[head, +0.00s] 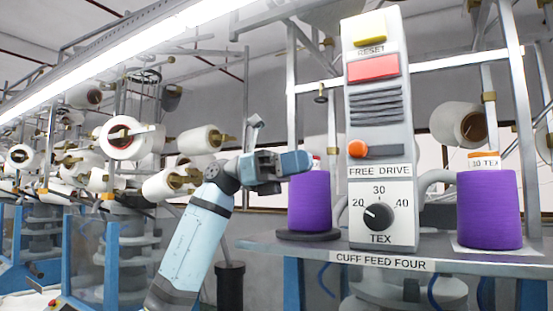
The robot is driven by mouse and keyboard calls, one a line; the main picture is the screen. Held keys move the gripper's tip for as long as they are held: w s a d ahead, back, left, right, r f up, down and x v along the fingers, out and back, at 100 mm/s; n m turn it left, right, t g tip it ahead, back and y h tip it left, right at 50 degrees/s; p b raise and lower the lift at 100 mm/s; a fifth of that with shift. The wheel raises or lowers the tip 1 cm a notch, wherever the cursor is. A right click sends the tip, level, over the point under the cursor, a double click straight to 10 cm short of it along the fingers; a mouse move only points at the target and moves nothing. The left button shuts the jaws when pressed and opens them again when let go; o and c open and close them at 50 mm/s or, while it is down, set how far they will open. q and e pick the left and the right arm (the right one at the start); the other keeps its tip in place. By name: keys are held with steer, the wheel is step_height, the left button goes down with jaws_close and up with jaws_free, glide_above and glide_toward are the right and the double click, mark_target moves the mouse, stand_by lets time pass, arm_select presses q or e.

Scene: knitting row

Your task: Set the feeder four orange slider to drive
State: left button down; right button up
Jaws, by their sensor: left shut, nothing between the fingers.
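The feeder four panel (428,180) is a tall grey box standing on the shelf marked CUFF FEED FOUR. Its orange slider (357,148) sits at the left end of a dark slot, above the word FREE of the FREE DRIVE label (380,171). My left gripper (308,161) is shut and empty. It points right, to the left of the slider and slightly lower in the picture, apart from it and in front of the top of the left purple cone. My right gripper is not in view.
Purple yarn cones stand left (310,203) and right (489,210) of the panel. The panel also has a yellow reset button (370,28), a red lamp (373,68) and a black TEX knob (378,215). Metal posts rise behind.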

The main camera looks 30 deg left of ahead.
mark_target(359, 150)
arm_select(q)
steer(key=d+r+p, duration=0.1)
steer(key=d+p, duration=0.1)
steer(key=d, duration=0.4)
steer(key=shift+w, duration=0.15)
steer(key=shift+d, duration=0.1)
